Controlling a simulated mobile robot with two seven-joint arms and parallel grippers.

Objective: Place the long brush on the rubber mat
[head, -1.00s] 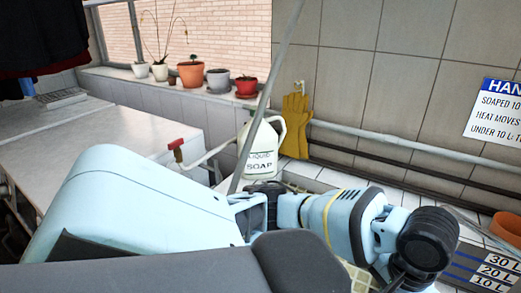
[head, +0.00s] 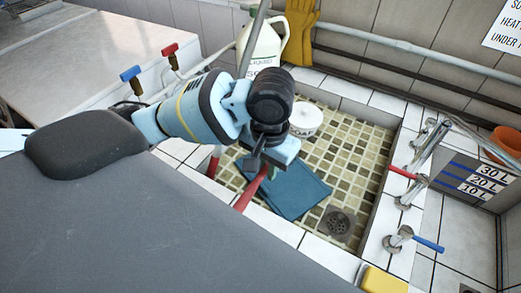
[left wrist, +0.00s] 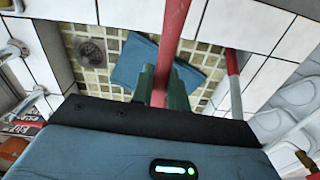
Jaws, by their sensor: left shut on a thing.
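My left gripper (head: 268,170) is over the tiled sink basin, pointing down. Its green fingers (left wrist: 160,84) are shut on a red handle (left wrist: 173,35), which I take for the long brush. The handle also shows below the gripper in the head view (head: 249,192), slanting down to the lower left. The brush's head cannot be made out. A flat blue mat (head: 298,192), probably the rubber mat, lies on the basin floor below the gripper; it also shows in the left wrist view (left wrist: 133,60). My right gripper is not in view.
A second red and white pole (left wrist: 233,80) stands beside the held handle. A white round tub (head: 306,119) and a drain (head: 337,222) are in the basin. Taps (head: 408,196) line its right edge. A soap jug (head: 262,48) and yellow gloves (head: 300,32) are behind.

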